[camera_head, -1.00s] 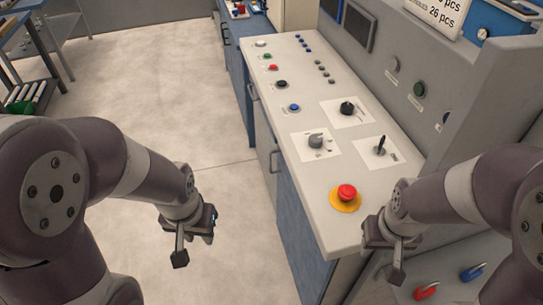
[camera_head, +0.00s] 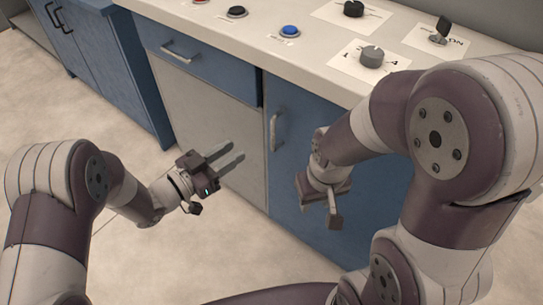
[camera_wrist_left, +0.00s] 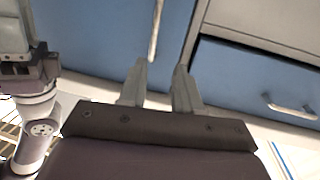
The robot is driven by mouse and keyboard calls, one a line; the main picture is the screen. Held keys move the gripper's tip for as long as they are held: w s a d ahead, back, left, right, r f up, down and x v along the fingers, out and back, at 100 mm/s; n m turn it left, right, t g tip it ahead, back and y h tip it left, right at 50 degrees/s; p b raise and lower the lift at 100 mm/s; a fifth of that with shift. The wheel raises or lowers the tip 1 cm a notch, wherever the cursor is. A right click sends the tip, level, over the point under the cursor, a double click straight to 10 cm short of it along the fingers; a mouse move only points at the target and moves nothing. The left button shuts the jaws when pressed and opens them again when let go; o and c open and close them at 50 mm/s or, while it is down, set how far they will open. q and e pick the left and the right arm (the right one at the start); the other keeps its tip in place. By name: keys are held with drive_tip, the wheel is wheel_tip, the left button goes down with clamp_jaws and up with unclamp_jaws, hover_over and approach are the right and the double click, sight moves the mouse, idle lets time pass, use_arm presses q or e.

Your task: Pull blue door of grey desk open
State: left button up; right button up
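The grey desk (camera_head: 300,52) has a blue door (camera_head: 287,205) on its front, which looks closed. The door's upright metal handle (camera_head: 274,130) is near its left edge. My left gripper (camera_head: 240,152) is open and empty, its fingers pointing right toward the desk, left of the handle. In the left wrist view the two fingers (camera_wrist_left: 160,68) are apart. The handle (camera_wrist_left: 156,30) shows ahead, roughly in line with the gap, against the blue door (camera_wrist_left: 100,35). My right gripper (camera_head: 334,212) is in front of the door; its opening is unclear.
Left of the door are a grey panel (camera_head: 205,125) and, above it, a blue drawer (camera_head: 225,68) with a handle. Buttons and knobs, including a blue button (camera_head: 290,31), sit on the desk top. Another blue cabinet (camera_head: 95,60) stands further left. The floor (camera_head: 60,110) at left is clear.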

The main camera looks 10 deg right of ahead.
use_arm(q)
drive_tip(key=b, duration=0.3)
hover_over(273, 150)
drive_tip(key=shift+w+d, duration=0.1)
drive_tip(key=shift+w, duration=0.2)
clamp_jaws()
